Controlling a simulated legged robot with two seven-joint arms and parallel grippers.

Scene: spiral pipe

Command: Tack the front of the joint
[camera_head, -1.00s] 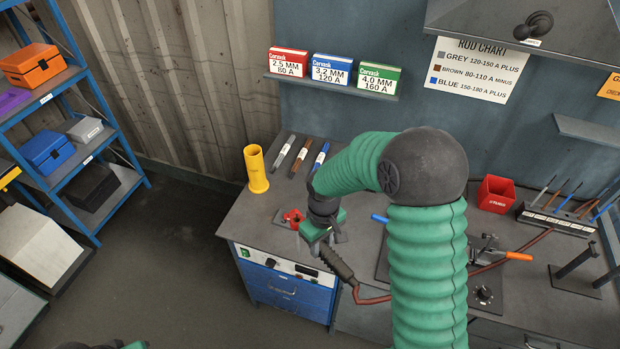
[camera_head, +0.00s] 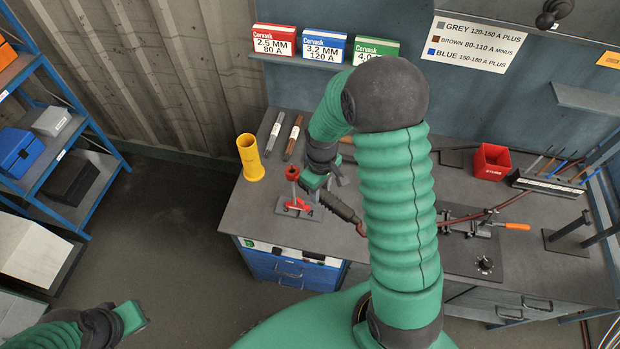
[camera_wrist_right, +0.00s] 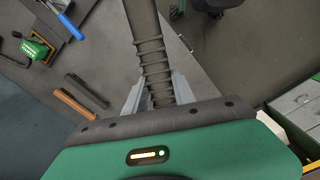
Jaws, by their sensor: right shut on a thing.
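My right gripper (camera_head: 318,184) is over the left part of the workbench, shut on the black ribbed handle (camera_head: 343,208) of an electrode holder with a red cable. In the right wrist view, the handle (camera_wrist_right: 152,60) lies between the two grey fingers and runs up out of the picture. I cannot tell whether a rod is in its jaw. A clamping fixture (camera_head: 468,222) with an orange lever stands right of my right arm; the arm covers part of the bench, and I cannot make out the joint. My left gripper (camera_head: 132,317) is low at the left, away from the bench; its fingers are unclear.
A red-topped stand (camera_head: 293,204) is close left of the holder. A yellow tube (camera_head: 250,158), grey rods (camera_head: 274,132) and brown rods (camera_head: 293,137) are behind it. A red bin (camera_head: 492,161) and a rod rack (camera_head: 548,183) are at the right. A blue-handled tool (camera_wrist_right: 69,26) lies on the bench.

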